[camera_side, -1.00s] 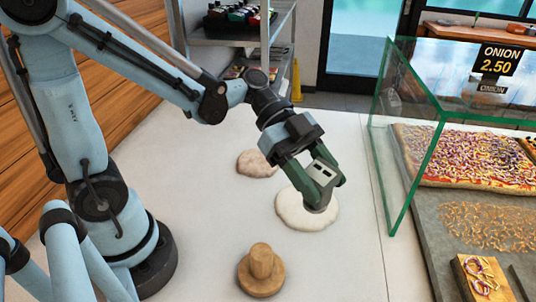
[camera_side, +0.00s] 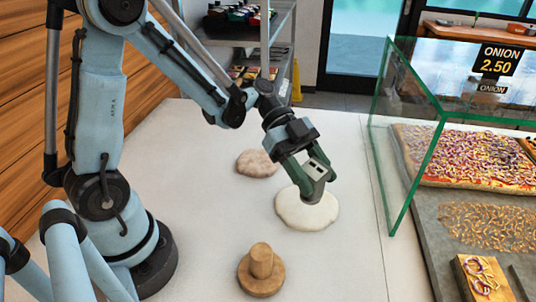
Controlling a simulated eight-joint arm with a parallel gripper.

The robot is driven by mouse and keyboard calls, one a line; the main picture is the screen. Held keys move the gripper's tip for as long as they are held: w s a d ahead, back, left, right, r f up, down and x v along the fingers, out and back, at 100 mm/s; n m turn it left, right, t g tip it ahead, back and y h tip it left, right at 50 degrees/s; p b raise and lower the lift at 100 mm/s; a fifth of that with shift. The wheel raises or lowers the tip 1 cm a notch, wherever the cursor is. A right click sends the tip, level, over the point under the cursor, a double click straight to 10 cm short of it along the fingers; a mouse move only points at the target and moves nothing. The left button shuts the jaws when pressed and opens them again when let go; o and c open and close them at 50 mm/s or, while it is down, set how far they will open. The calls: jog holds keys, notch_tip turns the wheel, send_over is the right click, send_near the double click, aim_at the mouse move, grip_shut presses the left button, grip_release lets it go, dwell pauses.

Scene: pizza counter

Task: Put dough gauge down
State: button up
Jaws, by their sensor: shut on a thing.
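My gripper (camera_side: 312,189) is shut on the dough gauge (camera_side: 319,170), a small light-grey block with dark marks showing between the green fingers. It is at the white dough round (camera_side: 300,213), over its upper right part. The fingers cover the lower part of the gauge, and I cannot tell whether it touches the dough.
A second, browner dough piece (camera_side: 256,163) lies behind on the white counter (camera_side: 345,260). A wooden press (camera_side: 261,270) stands in front. A glass guard (camera_side: 405,140) with pizza (camera_side: 465,157) behind it borders the right.

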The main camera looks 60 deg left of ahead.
aim_at(311, 169)
jog(key=shift+w+a+f, duration=0.55)
jog(key=shift+a+f, duration=0.05)
jog(key=shift+f, duration=0.5)
jog(key=shift+w+a+f, duration=0.5)
jog(key=shift+a+f, duration=0.1)
jog(key=shift+f, duration=0.5)
jog(key=shift+w+a+f, duration=0.55)
jog(key=shift+a+f, duration=0.05)
jog(key=shift+f, duration=0.5)
jog(key=shift+f, duration=0.15)
jog(key=o, duration=1.2)
jog(key=shift+c, duration=0.2)
